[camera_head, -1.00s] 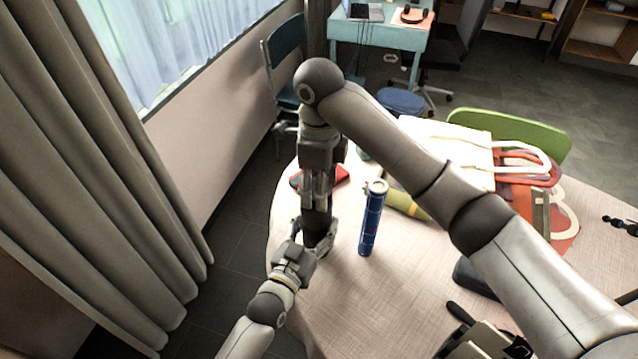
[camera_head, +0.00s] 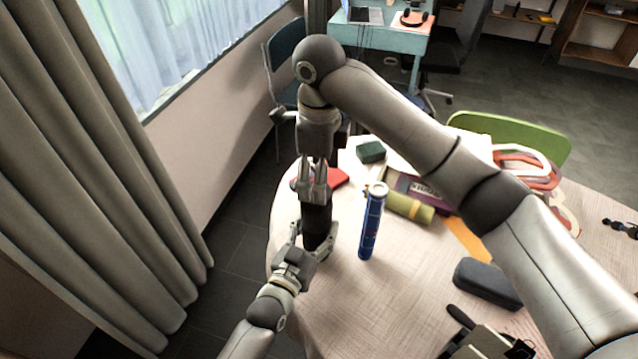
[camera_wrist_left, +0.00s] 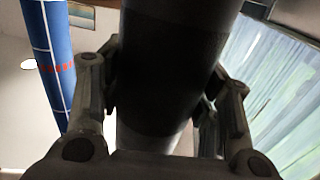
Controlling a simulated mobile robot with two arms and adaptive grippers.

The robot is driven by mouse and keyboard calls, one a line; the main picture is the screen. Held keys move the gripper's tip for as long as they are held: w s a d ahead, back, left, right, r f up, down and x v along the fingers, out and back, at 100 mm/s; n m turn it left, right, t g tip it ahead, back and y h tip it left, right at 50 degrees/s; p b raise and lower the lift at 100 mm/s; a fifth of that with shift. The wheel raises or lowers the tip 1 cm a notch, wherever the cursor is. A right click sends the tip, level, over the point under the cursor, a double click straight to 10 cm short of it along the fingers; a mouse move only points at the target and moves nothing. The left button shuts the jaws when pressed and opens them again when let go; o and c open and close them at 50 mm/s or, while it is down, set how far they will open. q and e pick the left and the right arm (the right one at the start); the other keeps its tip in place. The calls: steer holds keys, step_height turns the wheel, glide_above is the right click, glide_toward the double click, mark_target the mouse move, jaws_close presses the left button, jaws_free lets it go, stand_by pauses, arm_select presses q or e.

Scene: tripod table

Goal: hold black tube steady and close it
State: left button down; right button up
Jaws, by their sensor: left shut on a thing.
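The black tube (camera_head: 317,222) stands upright near the left edge of the table. My left gripper (camera_head: 316,246) is shut around its lower part. In the left wrist view the dark tube (camera_wrist_left: 172,65) runs between the fingers of the left gripper (camera_wrist_left: 160,100). My right gripper (camera_head: 314,192) points down from above, with its fingers at the tube's upper end. The fingers hide that end, so I cannot tell whether they grip it or a cap.
A blue tube (camera_head: 370,228) stands just right of the black tube. An olive roll (camera_head: 408,207), a dark green box (camera_head: 370,152), a red item (camera_head: 336,178) and a dark case (camera_head: 487,284) lie around.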

steer(key=shift+r, duration=0.3)
steer(key=shift+c, duration=0.4)
steer(key=shift+n, duration=0.3)
